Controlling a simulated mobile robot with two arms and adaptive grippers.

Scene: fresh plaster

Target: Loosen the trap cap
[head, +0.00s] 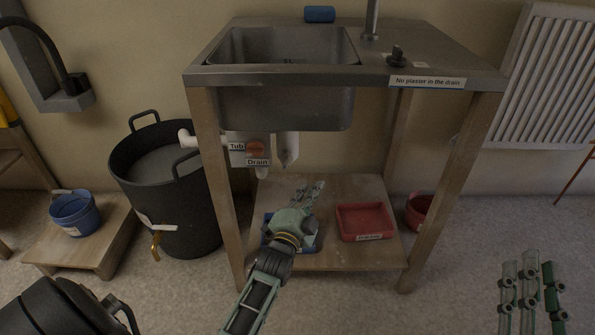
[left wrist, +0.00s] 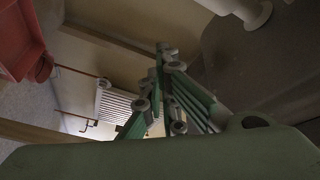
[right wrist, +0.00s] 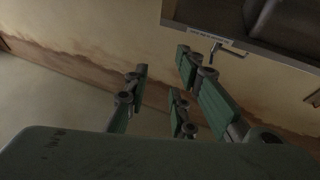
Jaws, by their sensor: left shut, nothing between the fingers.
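The white trap (head: 288,148) hangs under the sink basin. Its cap is at the lower end; it is small, and I cannot tell whether it is tight or loose. A white fitting, perhaps part of the trap, shows at the top of the left wrist view (left wrist: 245,10). My left gripper (head: 312,188) is shut and empty, below and slightly right of the trap, apart from it in the head view. Its fingers converge in the left wrist view (left wrist: 165,70). My right gripper (head: 530,275) is open and empty at the lower right, far from the sink; its fingers stand apart in the right wrist view (right wrist: 165,90).
A blue tray (head: 312,243) stands on the shelf partly behind my left arm, beside a red tray (head: 365,221). An orange-red knob (head: 255,147) sits between Tub and Drain labels. Table legs (head: 216,190) flank the shelf. A black tub (head: 168,190) stands left.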

